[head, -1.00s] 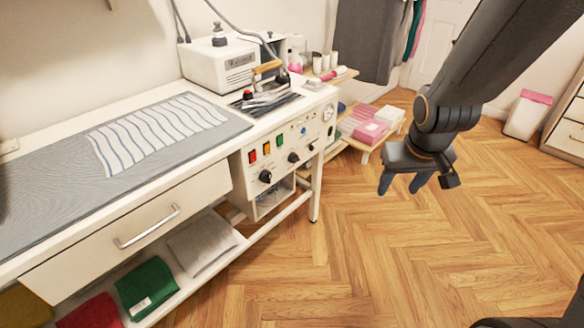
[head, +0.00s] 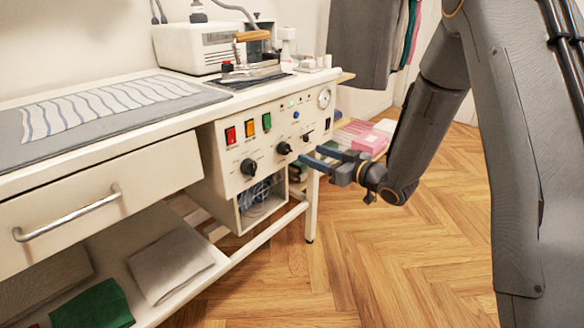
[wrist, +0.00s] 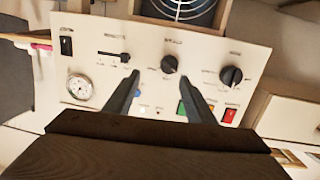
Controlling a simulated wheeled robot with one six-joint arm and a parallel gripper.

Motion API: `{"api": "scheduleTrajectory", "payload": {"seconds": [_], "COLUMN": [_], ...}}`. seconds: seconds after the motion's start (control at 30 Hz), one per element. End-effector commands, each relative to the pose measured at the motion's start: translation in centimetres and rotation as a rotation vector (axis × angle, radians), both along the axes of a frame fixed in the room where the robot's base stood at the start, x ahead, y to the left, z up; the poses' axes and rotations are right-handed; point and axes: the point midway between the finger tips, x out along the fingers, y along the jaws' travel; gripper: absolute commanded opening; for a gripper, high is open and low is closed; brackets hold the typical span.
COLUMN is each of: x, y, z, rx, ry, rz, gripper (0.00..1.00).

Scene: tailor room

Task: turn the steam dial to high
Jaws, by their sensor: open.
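The cream control panel (head: 220,155) is on the front of the ironing table. It carries two black dials: a larger left dial (head: 249,167) and a smaller middle dial (head: 284,148). Their labels are too small to read, so I cannot tell which is the steam dial. The wrist view, upside down, shows the middle dial (wrist: 169,64) and the larger dial (wrist: 231,75). My gripper (head: 313,155) is open and empty, pointing at the panel just right of the middle dial. In the wrist view the middle dial appears between the fingertips (wrist: 162,75), apparently not touched.
Red, orange and green switches (head: 249,129) sit above the dials. A slider (wrist: 113,55) and a round gauge (head: 324,98) are to the right on the panel. An iron (head: 250,70) rests on the tabletop. The floor (head: 410,250) is clear.

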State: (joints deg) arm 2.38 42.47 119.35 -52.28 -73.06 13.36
Motion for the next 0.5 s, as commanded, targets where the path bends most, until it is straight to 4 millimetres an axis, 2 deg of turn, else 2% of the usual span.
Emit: {"api": "scheduleTrajectory", "payload": {"seconds": [0.03, 0.1, 0.27, 0.5], "x": [0.2, 0.0, 0.0, 1.8], "y": [0.4, 0.9, 1.6, 4.2], "z": [-1.1, -1.4, -1.5, -1.5], "rx": [0.025, 0.053, 0.084, 0.083], "ry": [-0.014, -0.031, -0.049, -0.051], "rz": [0.025, 0.056, 0.088, 0.090], "gripper": [0.50, 0.50, 0.50, 0.50]}}
